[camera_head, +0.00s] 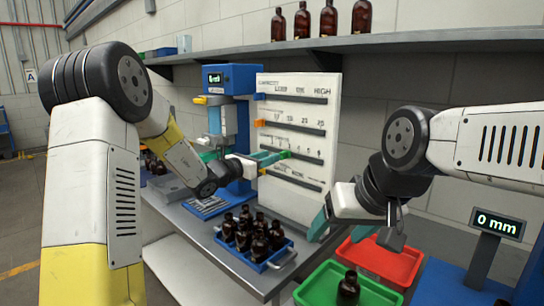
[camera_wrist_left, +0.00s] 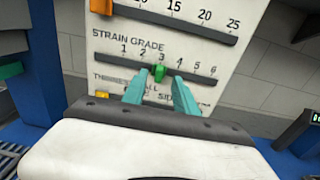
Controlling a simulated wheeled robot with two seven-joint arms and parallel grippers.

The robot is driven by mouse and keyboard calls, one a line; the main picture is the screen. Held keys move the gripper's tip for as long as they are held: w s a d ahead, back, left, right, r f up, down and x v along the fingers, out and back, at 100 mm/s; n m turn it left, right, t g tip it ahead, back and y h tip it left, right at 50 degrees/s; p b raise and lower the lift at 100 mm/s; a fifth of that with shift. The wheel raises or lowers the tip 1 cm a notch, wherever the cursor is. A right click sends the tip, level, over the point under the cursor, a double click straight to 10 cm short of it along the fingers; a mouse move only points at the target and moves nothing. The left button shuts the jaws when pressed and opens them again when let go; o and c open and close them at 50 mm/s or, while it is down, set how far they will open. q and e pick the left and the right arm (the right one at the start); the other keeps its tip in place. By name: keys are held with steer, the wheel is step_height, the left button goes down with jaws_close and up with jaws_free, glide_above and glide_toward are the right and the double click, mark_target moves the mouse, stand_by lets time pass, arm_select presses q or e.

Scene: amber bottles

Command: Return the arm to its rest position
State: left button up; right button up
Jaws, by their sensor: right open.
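My left gripper (camera_head: 277,156) reaches in from the left to the white panel with slider scales (camera_head: 297,118). Its teal fingers stand apart in the left wrist view (camera_wrist_left: 160,82), with the green slider knob (camera_wrist_left: 160,73) of the strain grade row showing between the tips. I cannot tell whether the fingers touch the knob; nothing is visibly gripped. In the head view the green knob (camera_head: 285,155) is right at the fingertips. My right gripper (camera_head: 340,229) hangs at the right over the table edge, its teal fingers spread and empty.
A blue crate of amber bottles (camera_head: 255,238) stands on the grey table below. A red tray (camera_head: 385,262) and a green tray (camera_head: 325,286) holding one bottle (camera_head: 348,288) lie at lower right. A blue machine (camera_head: 233,82) stands left of the panel. A shelf (camera_head: 300,48) runs above.

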arm_select(q)
steer(key=shift+s+a, duration=0.1)
steer(key=shift+s, duration=0.05)
steer(key=s+d+r+m+g, duration=0.15)
steer(key=s+m+g, duration=0.25)
steer(key=s+m, duration=0.45)
steer(key=s+d+r+m+g, duration=0.15)
steer(key=s+m+g, duration=0.35)
steer(key=s, duration=0.7)
steer(key=s+a+f+m+t+y, duration=0.1)
steer(key=s+a+f+m+y, duration=0.1)
steer(key=s+a+m+y, duration=0.3)
steer(key=s+a+f+m+t+y, duration=0.1)
steer(key=s+a+f+m+y, duration=0.2)
steer(key=s+a+m, duration=0.6)
steer(key=s+a+y, duration=0.2)
steer(key=a, duration=0.3)
steer(key=shift+s+a+y, duration=0.15)
steer(key=shift+s+y, duration=0.05)
steer(key=shift+y, duration=0.1)
